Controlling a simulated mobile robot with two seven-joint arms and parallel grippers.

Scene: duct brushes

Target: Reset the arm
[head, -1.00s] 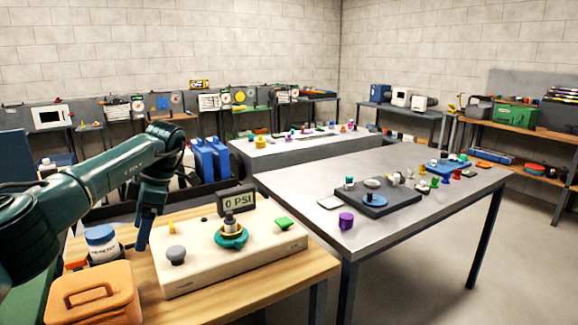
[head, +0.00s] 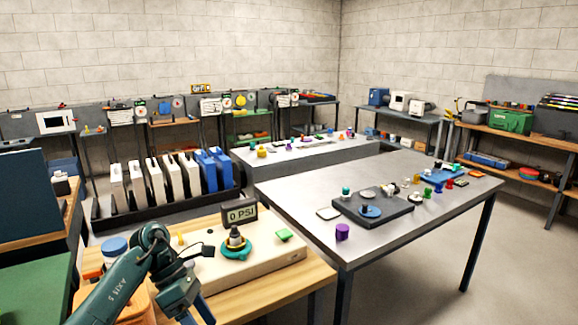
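My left arm comes in from the bottom left, a green-teal arm bent at the wrist. Its gripper (head: 198,312) points down at the lower edge of the view, in front of the cream panel (head: 275,260). The fingers are partly cut off, so I cannot tell whether they are open or shut, and I see nothing held. My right gripper is not in view.
A blue-lidded jar (head: 114,247) and an orange case (head: 137,305) are behind and beside my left arm. A grey table (head: 300,205) to the right holds a dark tray (head: 398,215), a purple cylinder (head: 342,232) and small parts. Floor is open at lower right.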

